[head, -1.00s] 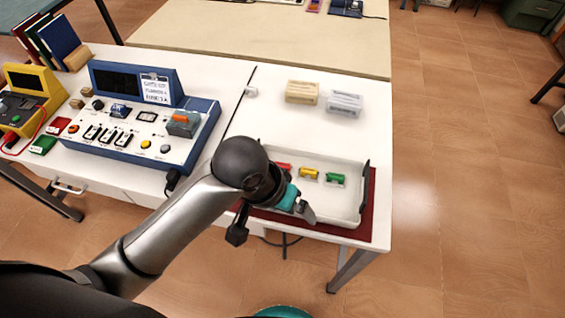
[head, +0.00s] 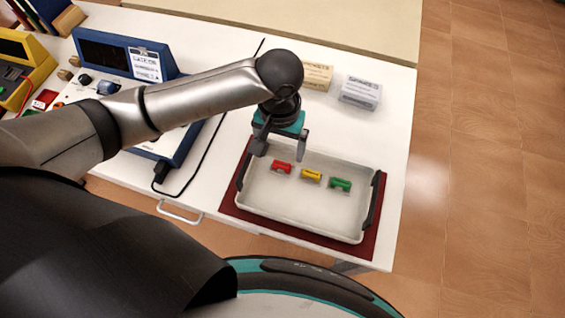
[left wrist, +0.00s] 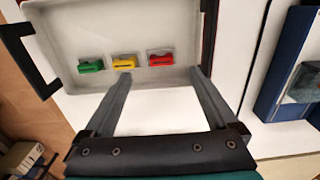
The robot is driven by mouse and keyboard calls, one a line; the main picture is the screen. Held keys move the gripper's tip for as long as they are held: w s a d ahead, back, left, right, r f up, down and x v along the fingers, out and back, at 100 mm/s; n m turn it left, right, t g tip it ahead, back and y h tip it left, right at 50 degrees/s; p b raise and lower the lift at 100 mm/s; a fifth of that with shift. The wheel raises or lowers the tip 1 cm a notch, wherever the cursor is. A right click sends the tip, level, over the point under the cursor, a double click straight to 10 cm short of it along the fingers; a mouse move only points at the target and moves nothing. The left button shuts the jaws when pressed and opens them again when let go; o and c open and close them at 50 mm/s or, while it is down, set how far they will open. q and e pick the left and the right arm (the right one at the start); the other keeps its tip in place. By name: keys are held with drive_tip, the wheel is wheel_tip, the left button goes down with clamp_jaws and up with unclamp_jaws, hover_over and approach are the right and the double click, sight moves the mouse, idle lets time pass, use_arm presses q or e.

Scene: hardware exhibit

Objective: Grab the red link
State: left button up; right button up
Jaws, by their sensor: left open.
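The red link (head: 281,167) lies at the left of a row in a white tray (head: 290,206). A yellow link (head: 312,175) and a green link (head: 340,184) lie to its right. In the left wrist view the red link (left wrist: 161,58) is at the right of the row, beyond the fingertips. My left gripper (head: 280,156) is open and empty above the tray's back edge, close to the red link but apart from it. In the left wrist view its fingers (left wrist: 160,74) stand wide apart. My right gripper is not in view.
The tray has dark handles (head: 375,201) and sits on a dark red mat (head: 380,228). Two boxes, one tan (head: 318,75) and one white (head: 361,91), stand behind it. A blue instrument (head: 180,140) with a black cable is to the left.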

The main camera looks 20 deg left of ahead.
use_arm(q)
hover_over(281, 167)
drive_tip(key=f, duration=0.3)
drive_tip(key=f+b, duration=0.1)
drive_tip(key=shift+s+f, duration=0.25)
drive_tip(key=shift+s, duration=0.05)
drive_tip(key=shift+f, duration=0.4)
drive_tip(key=f, duration=0.1)
drive_tip(key=f+b, duration=0.1)
drive_tip(key=f, duration=0.2)
drive_tip(key=shift+w+f, duration=0.3)
drive_tip(key=shift+f, duration=0.1)
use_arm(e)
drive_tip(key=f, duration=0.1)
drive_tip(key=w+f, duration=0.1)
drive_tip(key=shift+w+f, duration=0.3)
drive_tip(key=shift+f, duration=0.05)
use_arm(q)
drive_tip(key=shift+c, duration=0.4)
drive_tip(key=c, duration=1.3)
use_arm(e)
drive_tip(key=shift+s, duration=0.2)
